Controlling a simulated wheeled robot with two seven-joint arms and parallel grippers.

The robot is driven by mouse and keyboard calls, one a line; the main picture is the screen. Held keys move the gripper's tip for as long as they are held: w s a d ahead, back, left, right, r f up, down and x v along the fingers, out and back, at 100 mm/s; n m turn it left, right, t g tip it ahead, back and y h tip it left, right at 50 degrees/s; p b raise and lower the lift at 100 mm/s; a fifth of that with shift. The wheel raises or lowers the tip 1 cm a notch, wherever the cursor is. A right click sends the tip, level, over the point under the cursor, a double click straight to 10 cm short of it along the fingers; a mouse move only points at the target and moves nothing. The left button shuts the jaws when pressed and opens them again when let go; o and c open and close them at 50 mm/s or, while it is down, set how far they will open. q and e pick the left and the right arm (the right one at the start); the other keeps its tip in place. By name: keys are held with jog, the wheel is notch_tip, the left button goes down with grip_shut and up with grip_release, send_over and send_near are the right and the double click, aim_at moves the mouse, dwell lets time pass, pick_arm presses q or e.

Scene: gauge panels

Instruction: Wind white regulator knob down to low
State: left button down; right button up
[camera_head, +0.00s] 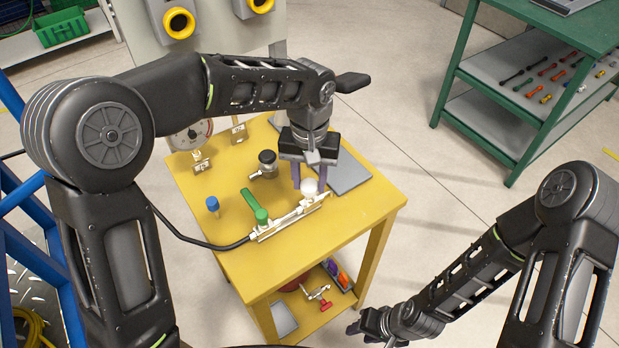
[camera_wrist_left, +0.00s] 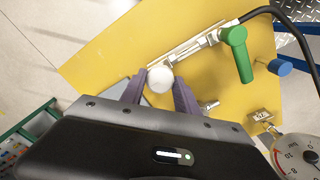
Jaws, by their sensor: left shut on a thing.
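The white regulator knob (camera_head: 309,187) sits on the metal pipe fitting on the yellow table (camera_head: 225,271). My left gripper (camera_head: 309,185) reaches down over it, with its purple fingers on either side. In the left wrist view the white knob (camera_wrist_left: 160,79) lies between the fingertips of my left gripper (camera_wrist_left: 160,84), which is shut on it. A round gauge (camera_wrist_left: 298,155) shows partly in the left wrist view; it also stands behind my left arm in the head view (camera_head: 190,134). My right gripper (camera_head: 362,326) hangs low at the bottom right, away from the table, its fingers too small to read.
A green lever handle (camera_head: 255,206) and a blue knob (camera_head: 212,204) stand left of the white knob. A dark round fitting (camera_head: 267,160) is behind. A grey plate (camera_head: 347,174) lies right of the gripper. A black hose (camera_head: 190,240) runs off left. A green shelf (camera_head: 500,75) stands back right.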

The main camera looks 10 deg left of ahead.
aim_at(310, 184)
dwell(0.3)
pick_arm(q)
jog(key=c, duration=0.9)
grip_release()
jog(key=shift+r, duration=0.1)
jog(key=shift+r, duration=3.85)
